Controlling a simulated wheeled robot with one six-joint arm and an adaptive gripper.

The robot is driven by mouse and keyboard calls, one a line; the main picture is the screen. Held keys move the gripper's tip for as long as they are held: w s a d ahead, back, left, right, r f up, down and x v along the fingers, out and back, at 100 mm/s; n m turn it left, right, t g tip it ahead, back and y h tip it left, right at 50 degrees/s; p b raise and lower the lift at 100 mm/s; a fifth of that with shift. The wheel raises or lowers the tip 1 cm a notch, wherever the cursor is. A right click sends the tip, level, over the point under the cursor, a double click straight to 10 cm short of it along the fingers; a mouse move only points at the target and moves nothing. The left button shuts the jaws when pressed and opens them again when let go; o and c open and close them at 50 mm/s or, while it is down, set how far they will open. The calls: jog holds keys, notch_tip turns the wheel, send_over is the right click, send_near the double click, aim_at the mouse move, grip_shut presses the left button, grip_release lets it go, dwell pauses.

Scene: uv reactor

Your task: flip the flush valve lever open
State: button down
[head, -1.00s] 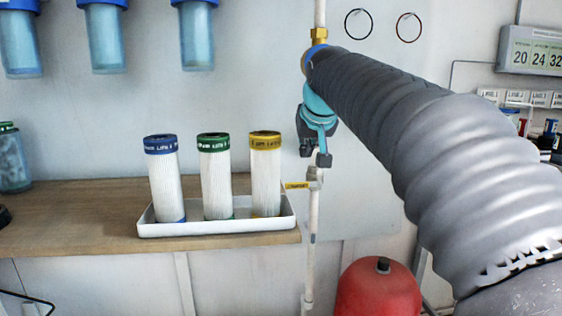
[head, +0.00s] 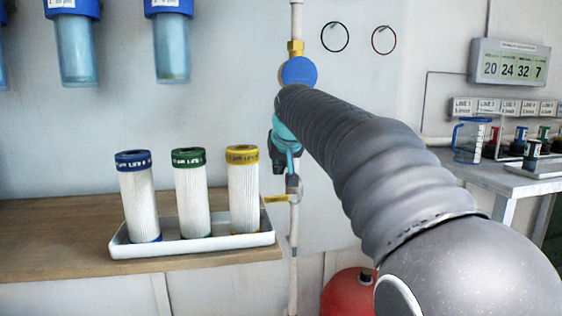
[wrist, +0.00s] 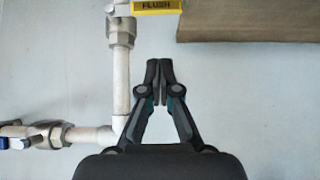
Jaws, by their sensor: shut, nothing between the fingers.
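The flush valve (head: 293,187) sits on a white vertical pipe beside the bench end. Its yellow lever (head: 262,199) sticks out level to the left, across the pipe. In the wrist view the lever (wrist: 157,6), marked FLUSH, is cut off by the top edge, beside the metal valve body (wrist: 121,30). My gripper (wrist: 158,72) is shut and empty, its tips pointing toward the lever with a gap between. In the head view my gripper (head: 279,162) is just above the lever, partly hidden by my arm; contact cannot be judged there.
A white tray (head: 190,246) with three filter cartridges stands on the wooden bench (head: 50,235) left of the valve. A second valve (wrist: 45,134) with a blue handle is at left in the wrist view. A red tank (head: 345,295) stands below right.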

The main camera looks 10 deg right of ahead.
send_over(272, 202)
jog(key=s+d, duration=0.1)
notch_tip(272, 202, down, 5)
jog(key=shift+f+b, duration=0.45)
jog(key=shift+f, duration=0.4)
jog(key=shift+a+f, duration=0.2)
jog(key=shift+f, duration=0.3)
jog(key=shift+a+f+b, duration=0.25)
jog(key=shift+f+b, duration=0.5)
jog(key=shift+f, duration=0.35)
jog(key=shift+d+f+b, duration=0.1)
jog(key=shift+f+b, duration=0.55)
jog(key=shift+f, duration=0.7)
jog(key=shift+s, duration=0.15)
jog(key=v, duration=1.2)
